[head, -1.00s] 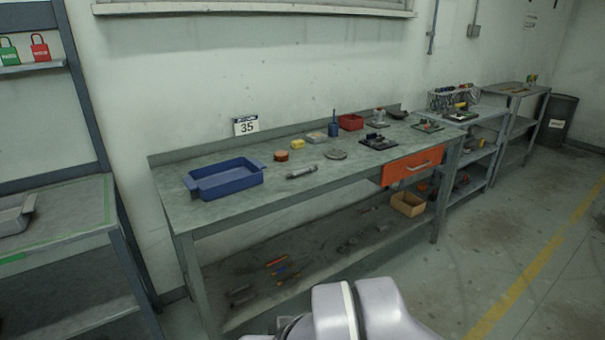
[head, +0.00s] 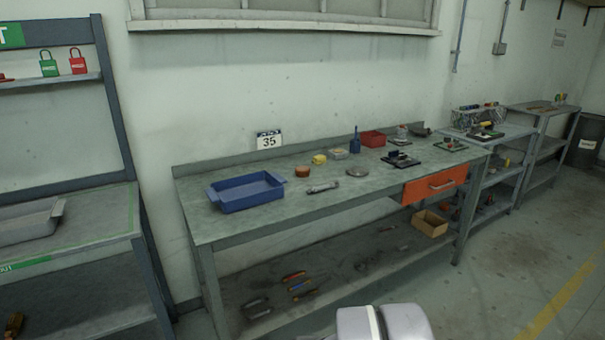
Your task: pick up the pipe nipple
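A short grey metal cylinder, which looks like the pipe nipple (head: 323,187), lies on its side on the workbench top (head: 290,215). It is near the front edge, to the right of the blue tray (head: 247,192). It is small here, so its threads cannot be made out. My gripper is not in view; only a pale, rounded part of my arm shows at the bottom edge, apart from the bench.
Behind the cylinder are an orange-brown round tin (head: 301,172), a yellow block (head: 319,159) and a grey disc (head: 357,172). The lower shelf holds tools and a cardboard box (head: 430,223). Floor is clear at right.

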